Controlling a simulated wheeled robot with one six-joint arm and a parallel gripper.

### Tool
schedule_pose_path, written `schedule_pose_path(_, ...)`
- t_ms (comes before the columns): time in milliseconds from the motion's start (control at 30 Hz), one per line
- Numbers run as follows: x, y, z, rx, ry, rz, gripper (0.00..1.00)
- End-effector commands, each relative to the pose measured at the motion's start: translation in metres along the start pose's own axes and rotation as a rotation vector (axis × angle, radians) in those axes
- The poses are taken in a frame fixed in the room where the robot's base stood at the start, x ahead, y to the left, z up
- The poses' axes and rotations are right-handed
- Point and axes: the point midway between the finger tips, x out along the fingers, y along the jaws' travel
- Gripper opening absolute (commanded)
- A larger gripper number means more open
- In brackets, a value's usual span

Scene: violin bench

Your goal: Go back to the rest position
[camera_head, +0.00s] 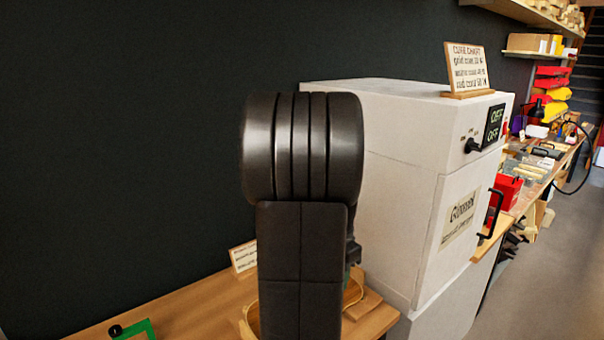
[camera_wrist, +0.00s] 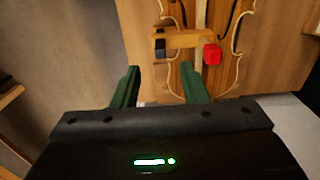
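My gripper (camera_wrist: 160,78) shows in the wrist view, with its two green fingers spread apart and nothing between them. Beyond the fingertips is a violin body (camera_wrist: 219,65) with pale wood and dark outlines, on a wooden surface. A light wooden bar (camera_wrist: 185,40) crosses it, with a dark block (camera_wrist: 160,46) at its left end and a red piece (camera_wrist: 212,54) at its right. The fingers look apart from these. In the head view my dark arm fills the middle and hides part of the bench; the gripper is not visible there.
A white cabinet (camera_head: 390,130) stands right of my arm, with a handle (camera_head: 491,213) and a chart sign (camera_head: 467,68) on top. A wooden bench (camera_head: 190,305) holds a green item (camera_head: 136,328) and a small card (camera_head: 243,256). Red bins (camera_head: 552,83) stand far right. Grey floor is open at right.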

Motion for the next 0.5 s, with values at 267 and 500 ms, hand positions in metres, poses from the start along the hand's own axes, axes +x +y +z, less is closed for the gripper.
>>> schedule_pose_path(267, 0.056, 0.001, 0.001, 0.0, -0.003, 0.003, 0.4)
schedule_pose_path(500, 0.086, 0.0, 0.0, 0.0, -0.001, 0.001, 0.4)
